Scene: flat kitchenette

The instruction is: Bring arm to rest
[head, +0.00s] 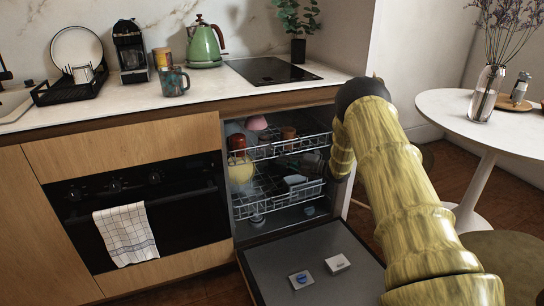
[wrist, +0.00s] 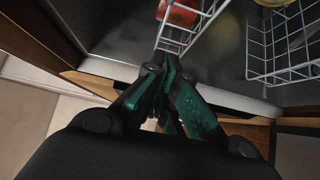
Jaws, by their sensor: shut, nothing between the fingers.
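My arm (head: 400,180), in a yellow-green sleeve, reaches from the lower right to the open dishwasher (head: 285,215) and bends down at its right side. My gripper shows in the wrist view (wrist: 165,78) as dark teal fingers closed together, with nothing between them. The fingers are at the dishwasher opening, close to a wire rack (wrist: 285,45). A red item (wrist: 178,12) lies beyond the fingertips.
The dishwasher door (head: 315,265) is folded down, with two small items on it. Cups and bowls stand in the racks. The counter (head: 230,88) above holds a mug (head: 174,82) and green kettle (head: 204,45). A round white table (head: 450,108) with a vase stands at right.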

